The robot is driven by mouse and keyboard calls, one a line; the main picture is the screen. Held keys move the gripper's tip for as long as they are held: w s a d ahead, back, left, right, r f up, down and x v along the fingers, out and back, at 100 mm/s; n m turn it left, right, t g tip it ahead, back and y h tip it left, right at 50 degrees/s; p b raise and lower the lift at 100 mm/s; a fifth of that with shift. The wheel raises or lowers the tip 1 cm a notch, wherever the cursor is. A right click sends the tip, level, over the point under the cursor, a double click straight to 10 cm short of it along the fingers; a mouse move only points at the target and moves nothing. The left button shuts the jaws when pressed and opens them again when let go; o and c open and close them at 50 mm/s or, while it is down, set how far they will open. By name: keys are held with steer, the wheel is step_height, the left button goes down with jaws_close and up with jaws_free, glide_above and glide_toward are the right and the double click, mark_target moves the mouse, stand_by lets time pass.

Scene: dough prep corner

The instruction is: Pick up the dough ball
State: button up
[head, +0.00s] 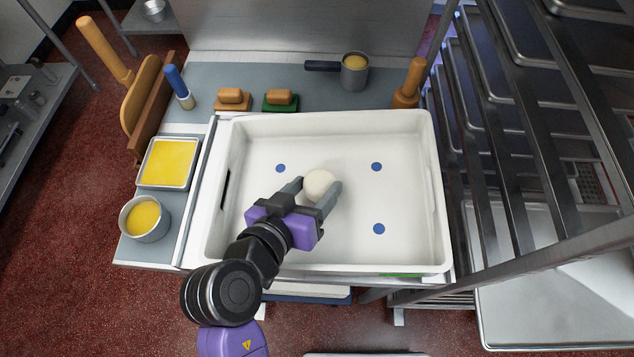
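The dough ball (319,184) is round and off-white. It is in the white tray (330,256), near the tray's middle. My gripper (314,187) reaches into the tray from the front, with its grey fingers apart and one on each side of the ball. The fingers partly hide the ball's edges. I cannot tell whether either finger touches the ball, or whether the ball rests on the tray floor. Blue dots (376,167) mark the tray floor around it.
Left of the tray are a square pan (168,187) and a round pot (143,219), both with yellow contents. Behind stand a small saucepan (355,77), brushes (233,97) and rolling pins (408,85). A metal rack (540,150) stands close on the right. The tray's right half is clear.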

steer(key=shift+a+r, duration=0.1)
steer(key=shift+r, duration=0.1)
jaws_close()
steer(key=shift+r, duration=0.1)
step_height(320, 180, up, 20)
steer(key=p, duration=0.1)
steer(key=shift+p, duration=0.35)
step_height(320, 180, up, 5)
steer(key=p, duration=0.6)
glide_above(312, 190)
